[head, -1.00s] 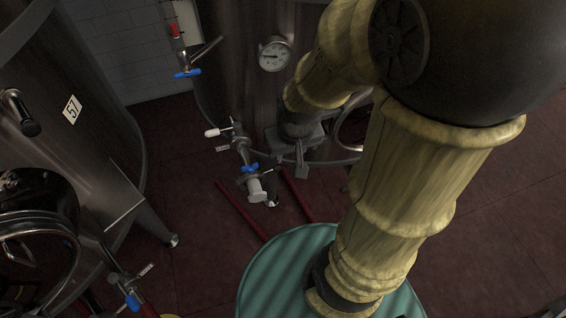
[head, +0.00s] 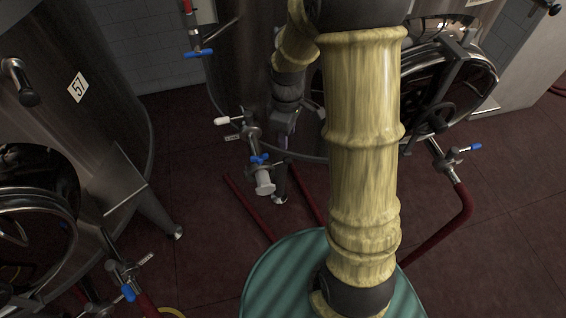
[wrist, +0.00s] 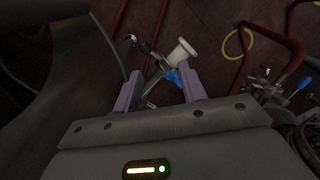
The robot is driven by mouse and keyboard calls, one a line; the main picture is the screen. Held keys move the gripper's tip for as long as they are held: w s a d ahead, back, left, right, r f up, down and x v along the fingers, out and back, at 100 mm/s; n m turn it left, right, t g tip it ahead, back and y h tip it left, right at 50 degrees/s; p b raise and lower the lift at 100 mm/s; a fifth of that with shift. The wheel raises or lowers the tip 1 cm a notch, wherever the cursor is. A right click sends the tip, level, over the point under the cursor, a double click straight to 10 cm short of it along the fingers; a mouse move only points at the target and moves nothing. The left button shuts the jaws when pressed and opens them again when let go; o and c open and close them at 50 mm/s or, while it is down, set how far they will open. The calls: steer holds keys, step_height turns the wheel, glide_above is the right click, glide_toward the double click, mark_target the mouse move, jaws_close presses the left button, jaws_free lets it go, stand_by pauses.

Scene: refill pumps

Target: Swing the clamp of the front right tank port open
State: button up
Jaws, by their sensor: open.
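The tank port (head: 252,140) with a white-handled valve stands low on the middle tank. Below the valve is a clamp with a blue wing piece (head: 259,159), and a pale cap (head: 265,185) is at the outlet end. In the wrist view the blue clamp piece (wrist: 173,76) and the white cap (wrist: 182,53) show just beyond and between my fingertips. My gripper (head: 283,143) is open and empty, just right of the clamp in the head view. Its two purple fingers (wrist: 160,90) appear apart from the clamp. I cannot tell whether the clamp is closed.
Another valve with a blue handle (head: 451,159) and a red hose (head: 440,228) is to the right, below a round manway (head: 470,75). Red floor pipes (head: 250,208) run below the port. A green ribbed drum top (head: 275,275) is at the front.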

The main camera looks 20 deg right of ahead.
mark_target(283, 160)
steer(key=w+f+n+g+b, duration=0.1)
steer(key=w+f+n+b, duration=0.1)
steer(key=w+f+n, duration=0.3)
step_height(283, 160, down, 4)
steer(key=shift+r+n+g, duration=0.1)
steer(key=shift+n+g, duration=0.3)
steer(key=shift+n, duration=0.5)
steer(key=shift+a, duration=0.1)
steer(key=f, duration=0.2)
steer(key=s+f, duration=0.1)
steer(key=f, duration=0.4)
steer(key=shift+s+f, duration=0.15)
steer(key=shift+f, duration=0.05)
jaws_close()
